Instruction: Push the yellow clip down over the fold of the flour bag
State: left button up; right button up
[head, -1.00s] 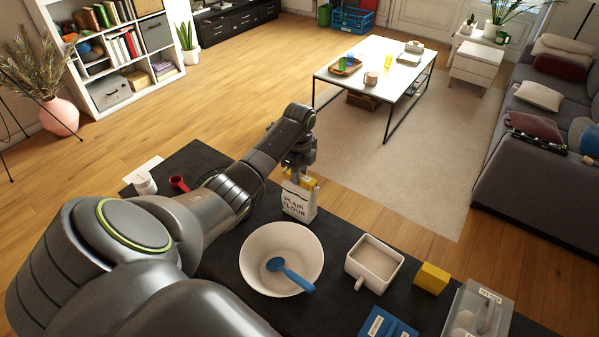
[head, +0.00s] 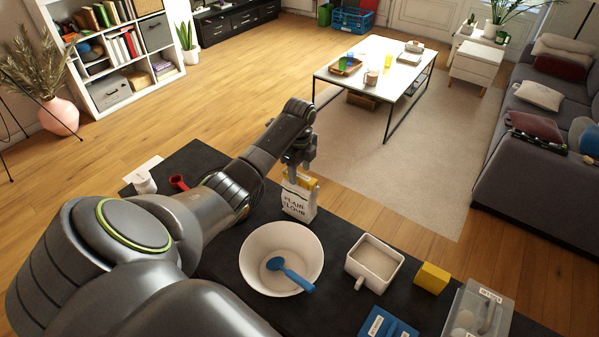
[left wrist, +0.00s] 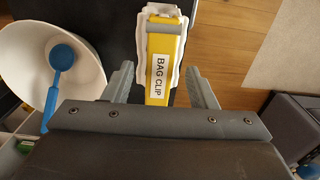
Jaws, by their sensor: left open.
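The flour bag (head: 297,203) is a white packet marked PLAIN FLOUR, standing upright on the dark counter behind the bowl. The yellow clip (head: 306,181) is at the top of the bag; in the left wrist view the clip (left wrist: 158,90) carries a BAG CLIP label, with the white bag top (left wrist: 146,12) showing around its far end. I cannot tell how far down over the fold it sits. My left gripper (head: 298,170) is just above the clip. In the left wrist view its fingers (left wrist: 160,72) are open, one on each side of the clip, with gaps. My right gripper is not in view.
A white bowl (head: 255,250) with a blue spoon (head: 290,273) stands in front of the bag. A white square dish (head: 358,270), a yellow block (head: 432,278) and a clear box (head: 490,300) are to the right.

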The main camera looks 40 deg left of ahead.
pick_arm(q)
notch_tip(320, 180, up, 16)
jog(key=p, duration=0.5)
jog(key=shift+p, duration=0.35)
